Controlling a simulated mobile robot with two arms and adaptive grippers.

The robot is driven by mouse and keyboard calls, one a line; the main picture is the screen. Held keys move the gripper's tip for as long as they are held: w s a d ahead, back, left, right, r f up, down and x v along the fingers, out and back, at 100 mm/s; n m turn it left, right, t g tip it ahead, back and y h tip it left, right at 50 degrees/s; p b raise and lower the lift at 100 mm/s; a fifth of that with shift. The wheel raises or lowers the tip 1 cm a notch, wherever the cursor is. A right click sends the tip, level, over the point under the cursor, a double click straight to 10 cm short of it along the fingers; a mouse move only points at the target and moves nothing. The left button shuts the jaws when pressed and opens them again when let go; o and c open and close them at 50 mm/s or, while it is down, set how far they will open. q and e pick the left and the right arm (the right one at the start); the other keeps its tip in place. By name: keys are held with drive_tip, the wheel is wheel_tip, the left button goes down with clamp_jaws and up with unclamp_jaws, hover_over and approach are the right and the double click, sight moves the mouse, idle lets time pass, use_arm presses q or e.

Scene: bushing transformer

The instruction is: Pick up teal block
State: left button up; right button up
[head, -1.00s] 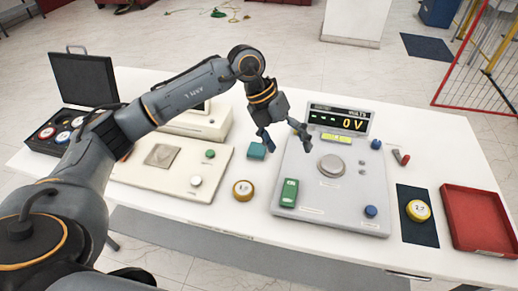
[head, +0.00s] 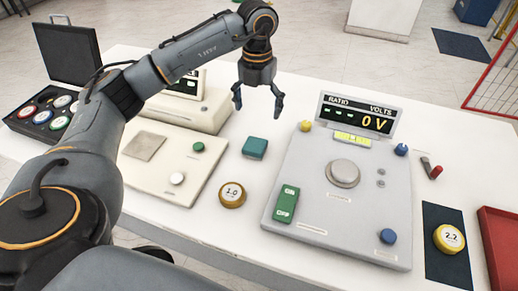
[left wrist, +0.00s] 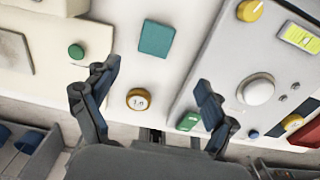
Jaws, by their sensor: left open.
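The teal block (head: 255,147) lies on the white table between the cream panel on the left and the grey ratio meter on the right. It also shows in the left wrist view (left wrist: 156,38), at the top between and beyond the fingers. My left gripper (head: 258,108) is open and empty, pointing down above and slightly behind the block in the head view. Its two fingers (left wrist: 150,92) stand wide apart in the left wrist view. The block is fully visible and not touched. My right gripper is not in view.
A yellow 1.0 weight-like disc (head: 232,194) stands near the block. The grey meter (head: 330,225) with a green switch (head: 286,203) and knobs is close on the right. The cream panel (head: 150,178) is on the left. A dark mat (head: 447,270) and red tray (head: 500,240) are at right.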

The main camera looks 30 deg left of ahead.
use_arm(q)
drive_tip(key=p, duration=0.2)
hover_over(255, 144)
drive_tip(key=f, duration=0.8)
drive_tip(key=shift+d, duration=0.4)
drive_tip(key=shift+w+f, duration=0.1)
drive_tip(key=shift+f, duration=0.2)
drive_tip(key=shift+a+f, duration=0.1)
drive_tip(key=shift+f, duration=0.15)
drive_tip(key=f, duration=0.1)
drive_tip(key=f+p, duration=0.1)
drive_tip(key=f, duration=0.1)
drive_tip(key=f+p, duration=0.1)
drive_tip(key=shift+s+a+f, duration=0.15)
drive_tip(key=shift+s+a, duration=0.05)
drive_tip(key=shift+a, duration=0.1)
drive_tip(key=shift+w+f, duration=0.1)
drive_tip(key=shift+f, duration=0.1)
drive_tip(key=c, duration=1.3)
